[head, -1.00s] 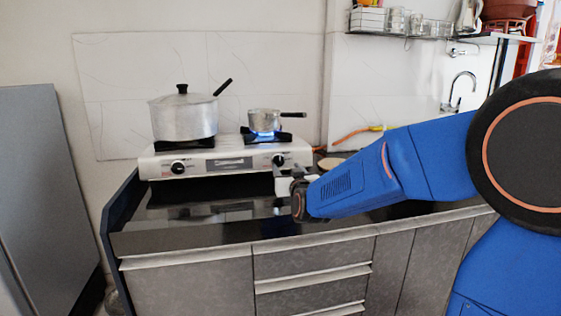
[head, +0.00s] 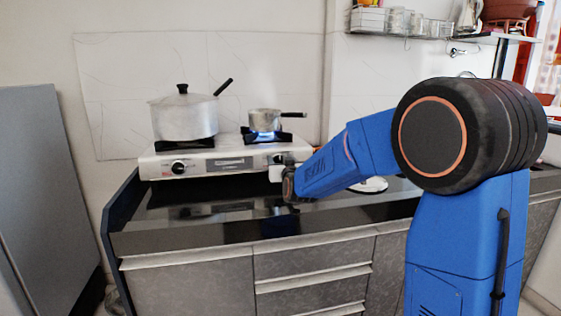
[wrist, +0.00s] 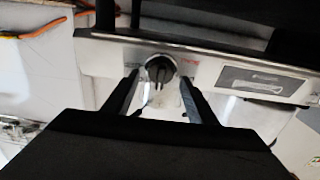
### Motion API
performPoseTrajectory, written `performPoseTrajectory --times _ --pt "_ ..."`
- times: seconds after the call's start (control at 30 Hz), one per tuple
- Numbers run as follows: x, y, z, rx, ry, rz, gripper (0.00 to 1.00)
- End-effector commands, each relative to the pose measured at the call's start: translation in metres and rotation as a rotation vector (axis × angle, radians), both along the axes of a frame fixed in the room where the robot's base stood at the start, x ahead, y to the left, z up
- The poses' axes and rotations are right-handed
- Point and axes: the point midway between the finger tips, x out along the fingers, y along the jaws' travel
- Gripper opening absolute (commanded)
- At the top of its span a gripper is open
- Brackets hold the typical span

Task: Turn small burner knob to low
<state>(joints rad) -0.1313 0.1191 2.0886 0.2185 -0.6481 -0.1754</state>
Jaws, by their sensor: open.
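The white two-burner stove (head: 215,165) stands on the black counter. Its small right burner has a blue flame (head: 263,131) under a small saucepan (head: 265,119). The small burner knob (wrist: 160,68) is black and round with a raised grip, and shows in the wrist view on the stove's front panel. My gripper (wrist: 158,88) is open, with one finger on each side of the knob's lower part; I cannot tell whether they touch it.
The large burner knob (head: 178,167) is at the stove's left, below a big lidded pot (head: 184,116) with a dark handle. An orange hose (wrist: 40,30) shows behind the stove. Drawers (head: 312,265) lie under the counter. A wire shelf (head: 405,25) with glasses hangs at the upper right.

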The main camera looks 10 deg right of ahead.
Motion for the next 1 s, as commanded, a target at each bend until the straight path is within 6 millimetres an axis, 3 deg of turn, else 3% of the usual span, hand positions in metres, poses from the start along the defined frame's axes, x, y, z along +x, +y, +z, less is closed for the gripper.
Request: performPoseTrajectory --times 0.07,0.1,0.27,0.67,1.0 --pt "-0.0001 0.0 0.0 0.0 0.0 0.0 0.52" --pt "-0.0002 0.0 0.0001 0.0 0.0 0.0 0.47" --pt "-0.0003 0.0001 0.0001 0.0 0.0 0.0 0.11" --pt "-0.0004 0.0002 0.0001 -0.057 0.0 0.012 0.11" --pt "-0.0006 0.0019 0.0002 -0.301 -0.001 0.064 0.11"
